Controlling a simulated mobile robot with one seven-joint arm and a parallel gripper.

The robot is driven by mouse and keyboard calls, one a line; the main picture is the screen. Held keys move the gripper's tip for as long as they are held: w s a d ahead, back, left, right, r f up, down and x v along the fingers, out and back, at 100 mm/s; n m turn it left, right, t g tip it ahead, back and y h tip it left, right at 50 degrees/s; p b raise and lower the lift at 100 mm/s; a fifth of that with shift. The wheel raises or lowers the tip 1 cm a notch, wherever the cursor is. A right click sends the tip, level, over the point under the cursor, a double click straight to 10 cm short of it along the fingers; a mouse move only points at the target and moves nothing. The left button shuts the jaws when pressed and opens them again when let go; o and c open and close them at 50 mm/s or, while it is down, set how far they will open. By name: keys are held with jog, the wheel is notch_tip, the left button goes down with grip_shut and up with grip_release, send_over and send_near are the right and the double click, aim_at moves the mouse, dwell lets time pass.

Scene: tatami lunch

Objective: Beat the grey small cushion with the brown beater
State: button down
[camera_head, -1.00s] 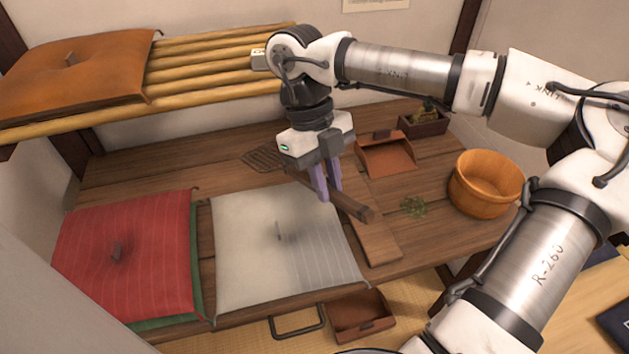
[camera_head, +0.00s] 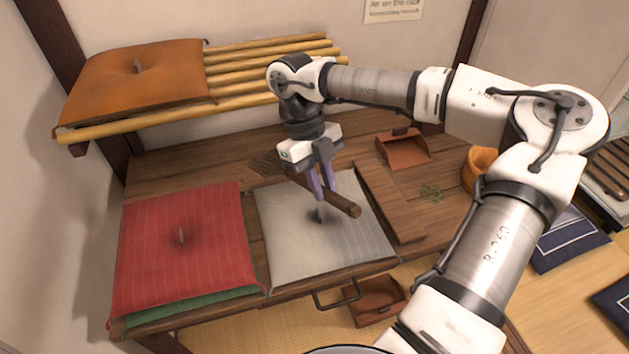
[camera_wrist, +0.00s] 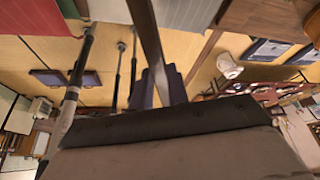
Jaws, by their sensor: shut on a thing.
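My gripper (camera_head: 322,190) is shut on the handle of the brown beater (camera_head: 345,205), above the back right part of the grey cushion. The handle's butt end points to the front right; a flat slatted head (camera_head: 268,166) shows behind and left of the gripper. In the wrist view the beater's handle (camera_wrist: 150,50) runs up from between the fingers. The grey small cushion (camera_head: 295,240) lies flat on the wooden platform, with a dark tuft at its middle. The beater looks raised above it; contact cannot be told.
A red cushion (camera_head: 150,255) lies on a green one (camera_head: 190,307) at left. An orange cushion (camera_head: 105,85) rests on a bamboo shelf (camera_head: 270,70). Another dustpan (camera_head: 378,305) is below the front edge.

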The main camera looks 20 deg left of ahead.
jog(key=shift+f, duration=0.15)
notch_tip(320, 180, down, 8)
jog(key=b, duration=0.7)
notch_tip(320, 180, up, 9)
jog(key=p, duration=0.6)
jog(key=shift+f, duration=0.25)
notch_tip(320, 180, down, 10)
jog(key=b, duration=0.7)
jog(key=shift+r+b, duration=0.25)
jog(key=shift+b, duration=0.15)
notch_tip(320, 180, up, 10)
jog(key=p, duration=0.6)
jog(key=shift+f+p, duration=0.1)
jog(key=shift+p, duration=0.25)
jog(key=shift+f, duration=0.15)
